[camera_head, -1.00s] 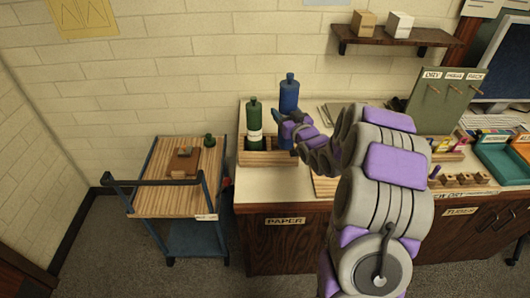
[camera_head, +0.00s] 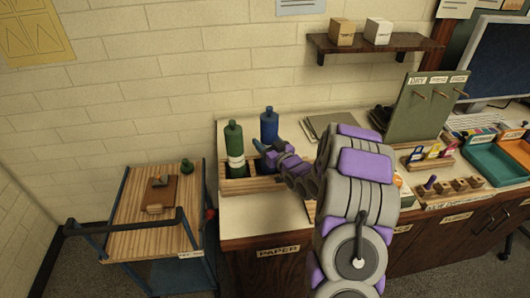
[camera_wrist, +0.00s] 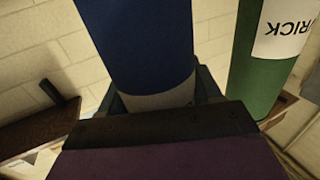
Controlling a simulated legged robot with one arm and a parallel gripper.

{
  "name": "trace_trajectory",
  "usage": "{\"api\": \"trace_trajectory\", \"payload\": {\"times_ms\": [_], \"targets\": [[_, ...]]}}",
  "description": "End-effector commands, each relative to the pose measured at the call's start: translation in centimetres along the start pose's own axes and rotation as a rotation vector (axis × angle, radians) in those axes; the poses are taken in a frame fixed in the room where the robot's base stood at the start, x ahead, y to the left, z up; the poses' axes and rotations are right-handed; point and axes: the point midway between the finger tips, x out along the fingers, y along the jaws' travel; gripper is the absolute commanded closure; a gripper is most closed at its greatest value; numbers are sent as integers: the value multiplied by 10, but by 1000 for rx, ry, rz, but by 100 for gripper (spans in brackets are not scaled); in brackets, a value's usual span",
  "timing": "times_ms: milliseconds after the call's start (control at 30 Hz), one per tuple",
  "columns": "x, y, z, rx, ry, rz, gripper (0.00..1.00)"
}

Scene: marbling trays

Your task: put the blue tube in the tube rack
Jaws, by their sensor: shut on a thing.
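My gripper (camera_head: 266,148) is shut on a blue bottle (camera_head: 269,126), upright with a narrow neck. In the wrist view the blue bottle (camera_wrist: 140,45) fills the space between the jaws, with a pale band low on it. It stands at a wooden crate (camera_head: 250,184) beside a green bottle (camera_head: 235,140); its base is hidden, so I cannot tell whether it rests there. A wooden rack (camera_head: 456,187) with a purple tube stands on the right of the counter. I cannot pick out a separate small blue tube.
A cart (camera_head: 136,238) with a green jar and a small brown board stands at the left. A wall shelf (camera_head: 375,49) holds two boxes. A green peg board (camera_head: 428,105) and a teal tray (camera_head: 490,160) are at the right. The counter's front left is clear.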

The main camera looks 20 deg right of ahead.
Motion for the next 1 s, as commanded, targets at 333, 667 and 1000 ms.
{"api": "trace_trajectory", "payload": {"times_ms": [333,667,1000], "targets": [[0,-3,36,-2,-3,0,70],[0,0,35,0,-1,0,28],[0,-2,35,-3,-1,0,11]]}}
